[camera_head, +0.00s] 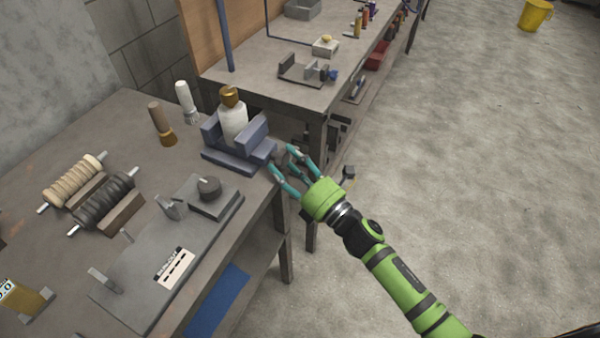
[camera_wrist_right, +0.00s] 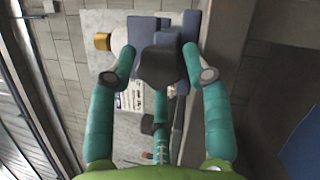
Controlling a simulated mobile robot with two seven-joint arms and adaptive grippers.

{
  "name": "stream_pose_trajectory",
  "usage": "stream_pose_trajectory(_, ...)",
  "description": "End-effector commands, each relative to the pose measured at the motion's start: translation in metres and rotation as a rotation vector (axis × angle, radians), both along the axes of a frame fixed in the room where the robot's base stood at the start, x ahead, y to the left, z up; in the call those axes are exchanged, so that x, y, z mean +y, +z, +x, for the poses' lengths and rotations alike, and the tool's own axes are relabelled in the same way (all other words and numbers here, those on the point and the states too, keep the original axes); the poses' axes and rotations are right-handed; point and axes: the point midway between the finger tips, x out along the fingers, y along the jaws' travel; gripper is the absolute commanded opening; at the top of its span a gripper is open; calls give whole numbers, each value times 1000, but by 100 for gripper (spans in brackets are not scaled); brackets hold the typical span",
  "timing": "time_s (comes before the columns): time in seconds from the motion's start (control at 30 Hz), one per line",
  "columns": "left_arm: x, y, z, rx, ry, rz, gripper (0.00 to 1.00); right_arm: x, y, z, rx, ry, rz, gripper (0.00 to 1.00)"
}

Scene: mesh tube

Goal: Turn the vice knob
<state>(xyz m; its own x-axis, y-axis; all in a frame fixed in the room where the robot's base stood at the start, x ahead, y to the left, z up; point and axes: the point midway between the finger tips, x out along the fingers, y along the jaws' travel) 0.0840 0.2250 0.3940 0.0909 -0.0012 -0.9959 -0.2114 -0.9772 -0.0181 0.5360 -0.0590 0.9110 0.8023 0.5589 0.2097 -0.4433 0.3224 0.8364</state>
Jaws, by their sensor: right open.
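The blue-grey vice (camera_head: 252,132) stands at the right edge of the near workbench, its jaws around a white bottle (camera_head: 233,122) with a gold cap. My right gripper (camera_head: 281,158) is at the vice's right side, fingers open and pointing towards it. In the right wrist view, a dark rounded piece that looks like the vice knob (camera_wrist_right: 163,68) lies between the open fingers of my right gripper (camera_wrist_right: 158,58), in front of the vice (camera_wrist_right: 191,36). I cannot tell whether the fingers touch it. In the head view the knob is not clearly seen. My left gripper is out of view.
Two brushes (camera_head: 187,102) (camera_head: 162,124) stand left of the vice. A grey plate fixture (camera_head: 150,290) and spring-like rollers (camera_head: 72,182) are on the near workbench. A second bench (camera_head: 270,62) stands behind. The floor to the right is mostly clear.

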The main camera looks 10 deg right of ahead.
Motion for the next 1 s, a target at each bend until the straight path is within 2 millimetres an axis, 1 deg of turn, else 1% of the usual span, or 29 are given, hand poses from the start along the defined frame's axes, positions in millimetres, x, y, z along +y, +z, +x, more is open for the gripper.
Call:
stream_pose_trajectory(0.17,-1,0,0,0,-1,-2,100,-16,-8,-23,6,-1,-2,50)
stream_pose_trajectory(0.4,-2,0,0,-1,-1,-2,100,-44,-19,-65,7,-1,-1,50)
stream_pose_trajectory(0.53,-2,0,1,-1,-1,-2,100,-56,-22,-81,5,-1,0,50)
stream_pose_trajectory(0.73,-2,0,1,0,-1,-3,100,-65,-25,-93,2,0,0,50)
stream_pose_trajectory(1.0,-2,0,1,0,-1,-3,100,-65,-25,-94,2,1,0,50)
